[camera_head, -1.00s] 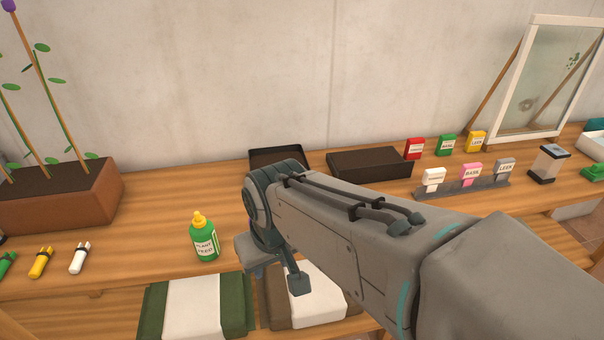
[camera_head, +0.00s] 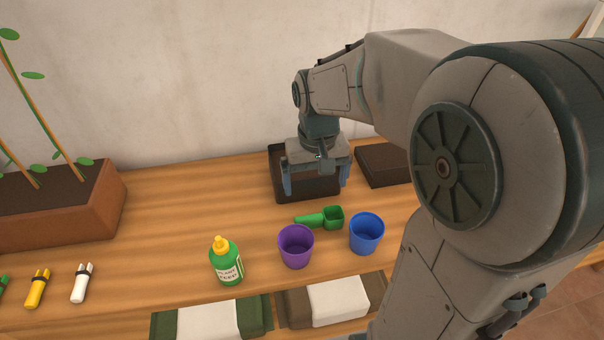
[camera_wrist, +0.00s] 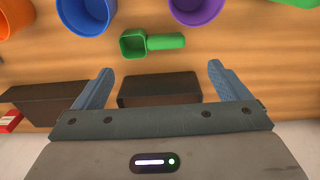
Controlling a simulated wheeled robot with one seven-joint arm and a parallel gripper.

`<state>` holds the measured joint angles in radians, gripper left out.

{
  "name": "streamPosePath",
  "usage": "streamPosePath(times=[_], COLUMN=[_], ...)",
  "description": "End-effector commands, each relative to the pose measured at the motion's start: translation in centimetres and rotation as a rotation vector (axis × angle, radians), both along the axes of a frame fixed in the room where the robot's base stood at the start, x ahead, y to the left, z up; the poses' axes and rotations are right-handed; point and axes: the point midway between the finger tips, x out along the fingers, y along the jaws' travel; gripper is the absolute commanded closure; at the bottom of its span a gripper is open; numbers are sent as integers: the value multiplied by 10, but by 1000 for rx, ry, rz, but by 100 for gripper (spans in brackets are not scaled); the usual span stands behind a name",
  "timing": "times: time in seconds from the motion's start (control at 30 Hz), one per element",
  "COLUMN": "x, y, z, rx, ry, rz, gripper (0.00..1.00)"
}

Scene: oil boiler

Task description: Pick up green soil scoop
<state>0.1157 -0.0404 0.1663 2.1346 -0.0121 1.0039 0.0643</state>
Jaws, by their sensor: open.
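The green soil scoop (camera_head: 322,217) lies on the wooden table, its square cup to the right and its handle to the left in the head view. In the wrist view the scoop (camera_wrist: 150,44) lies ahead of the fingertips, with its cup on the left. My gripper (camera_head: 315,190) is open and empty. It points down over the black tray, behind the scoop and apart from it. In the wrist view its two blue fingers (camera_wrist: 160,70) are spread wide, and the scoop lies across the space in front of them.
A purple pot (camera_head: 296,246) and a blue pot (camera_head: 366,233) stand just in front of the scoop. A green plant-feed bottle (camera_head: 227,262) stands left. A black tray (camera_head: 276,185) and a dark soil block (camera_head: 382,164) lie behind. An orange pot (camera_wrist: 14,16) shows in the wrist view.

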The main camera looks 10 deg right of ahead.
Motion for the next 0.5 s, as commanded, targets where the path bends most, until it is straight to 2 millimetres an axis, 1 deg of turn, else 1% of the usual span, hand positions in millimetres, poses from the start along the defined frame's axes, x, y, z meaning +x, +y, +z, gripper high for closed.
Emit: streamPosePath(times=[0.03, 0.1, 0.27, 0.37, 0.5], x=[9, 17, 25, 25, 24], y=[1, 3, 6, 7, 7], z=[-3, -6, -16, -32, -61], rx=[5, 9, 15, 15, 14], ry=[17, 31, 48, 50, 51], rz=[0, 1, 6, 8, 8], gripper=[5, 5, 5, 5, 5])
